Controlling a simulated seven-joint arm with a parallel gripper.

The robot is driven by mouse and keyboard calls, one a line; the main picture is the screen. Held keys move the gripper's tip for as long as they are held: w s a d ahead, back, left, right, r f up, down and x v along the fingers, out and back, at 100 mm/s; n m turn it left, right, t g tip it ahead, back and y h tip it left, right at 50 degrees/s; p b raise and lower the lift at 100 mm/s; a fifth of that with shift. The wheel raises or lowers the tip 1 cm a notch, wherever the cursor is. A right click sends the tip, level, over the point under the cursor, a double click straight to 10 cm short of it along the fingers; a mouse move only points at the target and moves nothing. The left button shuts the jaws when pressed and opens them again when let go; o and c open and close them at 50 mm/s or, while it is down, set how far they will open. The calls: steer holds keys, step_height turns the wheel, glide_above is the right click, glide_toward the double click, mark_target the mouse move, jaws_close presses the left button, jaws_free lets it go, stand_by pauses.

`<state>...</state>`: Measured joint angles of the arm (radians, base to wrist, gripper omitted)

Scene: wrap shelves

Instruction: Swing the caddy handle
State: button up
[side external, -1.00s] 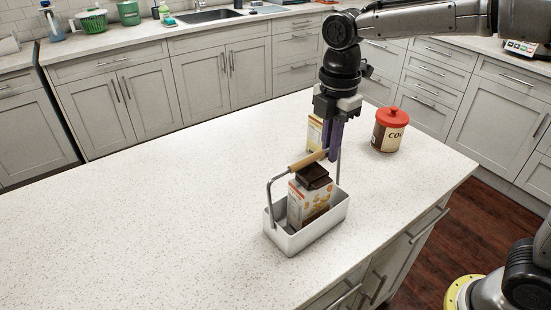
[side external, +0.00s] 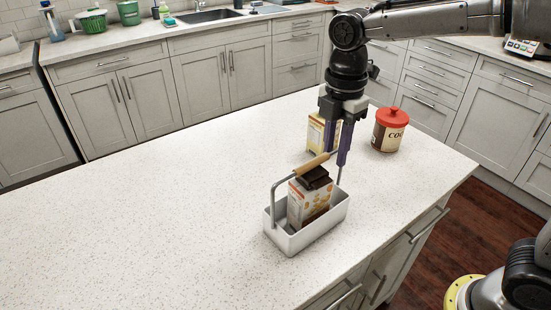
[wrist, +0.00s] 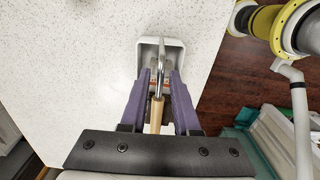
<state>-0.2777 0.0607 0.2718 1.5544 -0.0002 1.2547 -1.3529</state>
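The light grey caddy (side external: 322,231) stands on the white counter, and it also shows in the wrist view (wrist: 143,55). Its metal handle stands raised over the tray, with a wooden grip (side external: 310,164) across the top; the grip also shows in the wrist view (wrist: 155,116). A carton with a dark brown top (side external: 306,206) stands in the caddy under the handle. My gripper (side external: 333,158) is open, its purple fingers spread apart. In the wrist view the handle lies between the fingers (wrist: 160,75), with gaps on both sides.
A yellow carton (side external: 315,134) stands behind the caddy, partly hidden by my gripper. A canister with a red lid (side external: 390,132) is to the right. The counter left of the caddy is clear (side external: 160,200). The counter's right edge is nearby.

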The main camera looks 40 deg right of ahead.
steer(key=shift+r, duration=3.45)
steer(key=shift+d, duration=0.1)
steer(key=s+d+r+m+t, duration=0.35)
steer(key=s+d+m, duration=0.35)
steer(key=s, duration=0.6)
steer(key=s+d+f+m+t, duration=0.2)
steer(key=s+d+f+m, duration=0.1)
steer(key=s+f+m, duration=0.4)
steer(key=shift+s+d+f+m, duration=0.15)
steer(key=shift+s+f+m, duration=0.1)
steer(key=shift+f+m, duration=1.65)
steer(key=shift+r+m, duration=0.4)
steer(key=shift+r, duration=0.1)
